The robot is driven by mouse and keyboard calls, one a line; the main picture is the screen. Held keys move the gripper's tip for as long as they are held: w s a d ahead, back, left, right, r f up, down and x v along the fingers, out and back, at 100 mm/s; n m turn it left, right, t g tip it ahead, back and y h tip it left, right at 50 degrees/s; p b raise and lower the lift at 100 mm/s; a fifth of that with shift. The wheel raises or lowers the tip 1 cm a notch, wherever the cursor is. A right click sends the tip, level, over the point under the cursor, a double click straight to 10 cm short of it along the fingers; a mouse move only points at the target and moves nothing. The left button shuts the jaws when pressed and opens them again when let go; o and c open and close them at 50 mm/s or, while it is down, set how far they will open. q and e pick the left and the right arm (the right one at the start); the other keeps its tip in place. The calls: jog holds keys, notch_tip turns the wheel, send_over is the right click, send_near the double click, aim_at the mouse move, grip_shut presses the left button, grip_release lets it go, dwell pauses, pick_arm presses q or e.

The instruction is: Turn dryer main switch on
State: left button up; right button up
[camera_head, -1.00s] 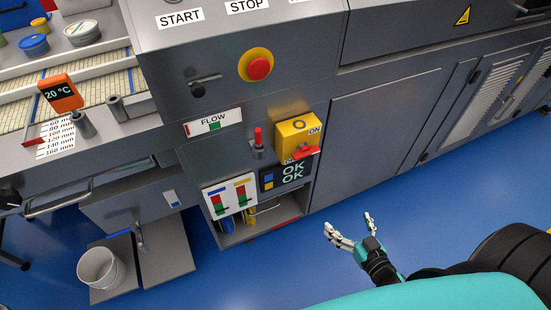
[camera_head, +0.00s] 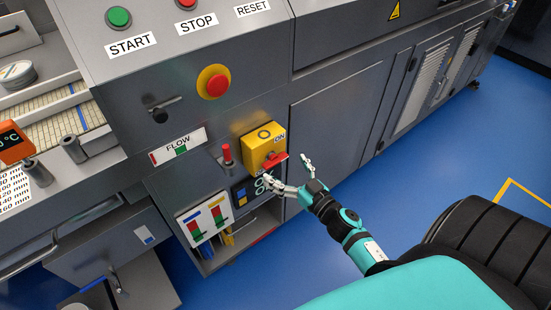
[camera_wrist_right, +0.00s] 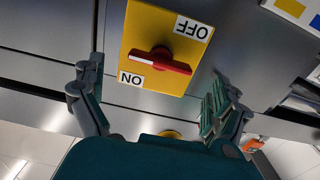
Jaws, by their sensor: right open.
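The dryer main switch is a yellow box (camera_head: 256,148) with a red rotary handle (camera_head: 274,162) on the grey machine front. In the right wrist view the yellow box (camera_wrist_right: 143,36) appears upside down, with OFF at upper right and ON at lower left. The red handle (camera_wrist_right: 165,62) lies nearly crosswise there, between the labels. My right gripper (camera_head: 288,172) is open and empty in front of the switch. In the wrist view its fingers (camera_wrist_right: 156,82) stand either side of the box, apart from the handle. In the head view the gripper partly hides the area below the handle. My left gripper is out of view.
A red lever (camera_head: 227,153) stands left of the switch. A dark display (camera_head: 240,193) sits below it, partly hidden. A red emergency button (camera_head: 214,83) is above. START and STOP buttons are on the top panel. Blue floor to the right is open.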

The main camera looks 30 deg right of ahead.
aim_at(278, 163)
jog(key=w, duration=0.5)
jog(key=shift+a, duration=0.25)
jog(key=c, duration=1.1)
